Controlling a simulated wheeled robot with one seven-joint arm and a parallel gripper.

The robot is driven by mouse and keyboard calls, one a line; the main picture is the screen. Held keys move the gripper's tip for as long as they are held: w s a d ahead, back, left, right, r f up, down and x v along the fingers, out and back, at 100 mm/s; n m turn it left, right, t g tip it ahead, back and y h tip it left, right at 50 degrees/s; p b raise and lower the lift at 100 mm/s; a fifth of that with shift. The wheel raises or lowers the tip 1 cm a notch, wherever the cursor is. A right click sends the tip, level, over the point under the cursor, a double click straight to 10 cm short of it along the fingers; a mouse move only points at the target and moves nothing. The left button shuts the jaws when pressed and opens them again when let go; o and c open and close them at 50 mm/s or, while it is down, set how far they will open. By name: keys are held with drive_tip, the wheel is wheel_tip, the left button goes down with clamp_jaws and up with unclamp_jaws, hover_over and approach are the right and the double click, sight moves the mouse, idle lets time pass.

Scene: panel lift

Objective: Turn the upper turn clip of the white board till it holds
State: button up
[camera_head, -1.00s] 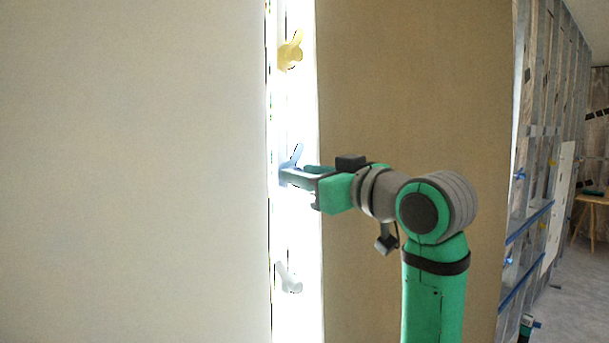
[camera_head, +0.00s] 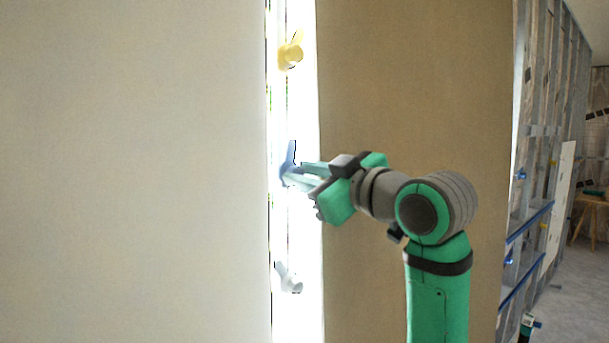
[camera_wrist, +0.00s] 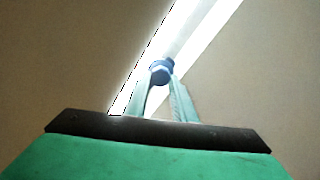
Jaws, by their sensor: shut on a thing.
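Three turn clips sit one above another on the bright strip. The top one is a yellow clip (camera_head: 291,52), the middle one a blue clip (camera_head: 290,160), and the lowest a pale white clip (camera_head: 288,279). My gripper (camera_head: 296,177) is shut on the blue clip, whose lever points nearly straight up. In the wrist view the blue clip (camera_wrist: 161,71) sits between the tips of my gripper (camera_wrist: 160,84), with the fingers partly hiding it. I cannot tell which clip belongs to the white board.
A large pale panel (camera_head: 130,170) fills the left, and a brown panel (camera_head: 415,90) stands behind my arm. The strip (camera_head: 300,230) between them is glaring. A metal stud frame (camera_head: 540,130) and open floor lie at far right.

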drive_tip(key=shift+f+n, duration=0.15)
drive_tip(key=shift+n, duration=4.85)
drive_tip(key=shift+f+n, duration=0.15)
drive_tip(key=shift+n, duration=4.85)
drive_tip(key=shift+a, duration=0.1)
drive_tip(key=o, duration=0.8)
drive_tip(key=shift+s, duration=0.1)
drive_tip(key=v, duration=1)
drive_tip(key=shift+s+d, duration=0.25)
drive_tip(key=shift+s, duration=0.05)
